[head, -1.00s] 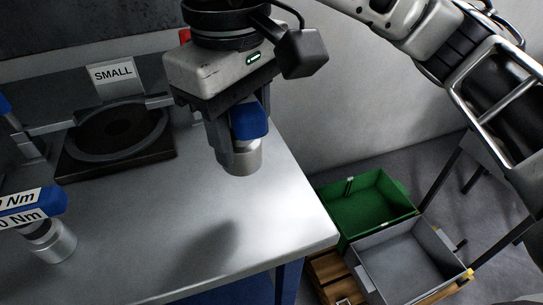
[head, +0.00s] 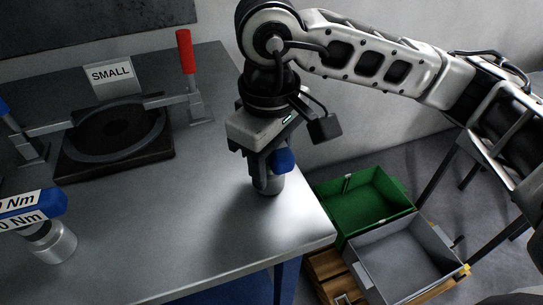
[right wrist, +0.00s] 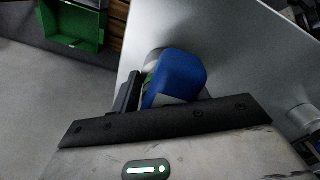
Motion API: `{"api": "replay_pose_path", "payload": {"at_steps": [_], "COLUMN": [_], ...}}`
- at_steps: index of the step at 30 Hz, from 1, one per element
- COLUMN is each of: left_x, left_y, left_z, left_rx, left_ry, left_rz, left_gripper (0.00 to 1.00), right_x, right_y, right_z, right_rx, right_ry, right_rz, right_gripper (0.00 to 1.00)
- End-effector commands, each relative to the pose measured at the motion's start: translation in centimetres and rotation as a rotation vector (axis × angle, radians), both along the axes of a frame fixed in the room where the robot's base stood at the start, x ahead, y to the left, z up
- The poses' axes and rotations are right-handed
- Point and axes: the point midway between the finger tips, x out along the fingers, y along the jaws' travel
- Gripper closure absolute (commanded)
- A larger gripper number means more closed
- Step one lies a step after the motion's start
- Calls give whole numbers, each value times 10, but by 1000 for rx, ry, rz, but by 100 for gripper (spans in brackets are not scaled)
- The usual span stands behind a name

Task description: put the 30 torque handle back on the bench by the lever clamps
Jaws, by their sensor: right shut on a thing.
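My right gripper (head: 266,168) is shut on a torque handle with a blue grip (head: 284,160) and a silver round end (head: 269,185) pointing down. It is over the right part of the bench (head: 200,235), close to its right edge; I cannot tell if the silver end touches the top. In the right wrist view the blue grip (right wrist: 180,78) sits at the jaws; its number is not readable. A lever clamp with a red handle (head: 186,52) stands at the back, and another clamp (head: 28,140) is at the left. My left gripper is not in view.
A second blue handle (head: 30,208), labelled with "0 Nm" showing, stands at the left. A round fixture (head: 115,140) with a "SMALL" sign (head: 112,73) lies between the clamps. Green (head: 365,205) and grey (head: 405,262) bins are beyond the bench's right edge. The bench middle is clear.

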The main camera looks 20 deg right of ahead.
Motion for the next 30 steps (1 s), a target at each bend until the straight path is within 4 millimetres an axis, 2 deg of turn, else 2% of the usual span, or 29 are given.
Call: {"api": "replay_pose_path", "payload": {"at_steps": [4,5,6,7,14,19,23,30], "left_x": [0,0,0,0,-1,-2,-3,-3], "left_y": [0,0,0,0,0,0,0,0], "left_z": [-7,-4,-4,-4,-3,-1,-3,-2], "left_rx": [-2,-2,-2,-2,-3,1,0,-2], "left_ry": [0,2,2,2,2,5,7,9], "left_rz": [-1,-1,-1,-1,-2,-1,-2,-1], "left_gripper": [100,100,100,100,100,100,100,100], "right_x": [0,0,0,0,0,1,0,0], "right_y": [0,0,0,0,0,1,1,2], "right_z": [-4,-3,-2,-2,-2,6,29,84], "right_rx": [1,0,0,0,0,1,2,0], "right_ry": [-2,0,0,0,0,-3,-7,-6], "right_rz": [-1,-1,-1,-1,-1,-1,0,-2], "right_gripper": [91,47,36,33,33,33,33,33]}}
